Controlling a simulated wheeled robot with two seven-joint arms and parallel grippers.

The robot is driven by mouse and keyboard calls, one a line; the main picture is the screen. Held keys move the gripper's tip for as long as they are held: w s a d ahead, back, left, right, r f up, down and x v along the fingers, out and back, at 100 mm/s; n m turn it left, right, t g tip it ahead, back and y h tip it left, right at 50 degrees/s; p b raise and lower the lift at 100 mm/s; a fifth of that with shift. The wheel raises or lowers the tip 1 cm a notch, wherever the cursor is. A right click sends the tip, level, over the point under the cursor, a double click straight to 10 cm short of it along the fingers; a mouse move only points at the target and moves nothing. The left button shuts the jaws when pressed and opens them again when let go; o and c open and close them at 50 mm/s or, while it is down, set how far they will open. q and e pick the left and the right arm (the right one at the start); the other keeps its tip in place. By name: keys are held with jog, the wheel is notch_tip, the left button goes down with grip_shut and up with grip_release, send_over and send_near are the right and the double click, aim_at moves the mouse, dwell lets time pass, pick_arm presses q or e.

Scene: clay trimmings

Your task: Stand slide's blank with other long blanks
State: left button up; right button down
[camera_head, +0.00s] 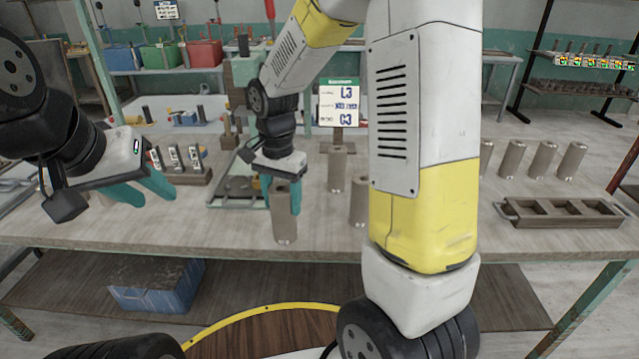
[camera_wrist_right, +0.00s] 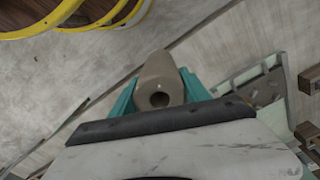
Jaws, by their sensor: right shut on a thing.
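My right gripper (camera_head: 281,187) is shut on a brown-grey clay blank (camera_head: 285,222), a cylinder with a hole in its top end. The blank is upright near the table's front edge; I cannot tell whether it touches the tabletop. In the right wrist view this blank (camera_wrist_right: 160,80) sits between the teal fingers. My left gripper (camera_head: 148,190) is open and empty, above the table's left part. Two similar blanks (camera_head: 337,169) (camera_head: 358,205) stand right of the held one, the nearer partly hidden by my arm. Several more blanks (camera_head: 541,160) stand in a row at the right.
A dark wooden tray (camera_head: 565,221) with empty compartments lies at the right. A wooden rack (camera_head: 183,177) with labelled pieces and a shallow metal tray (camera_head: 236,202) are left of the held blank. A blue crate (camera_head: 160,290) is below.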

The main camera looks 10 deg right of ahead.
jog(key=w+d+f, duration=0.4)
jog(key=w+d, duration=0.5)
jog(key=w, duration=0.1)
jog(key=shift+d+f, duration=0.35)
jog(key=shift+f, duration=0.05)
jog(key=shift+s, duration=0.1)
jog(key=c, duration=0.5)
grip_release()
jog(key=shift+f, duration=0.15)
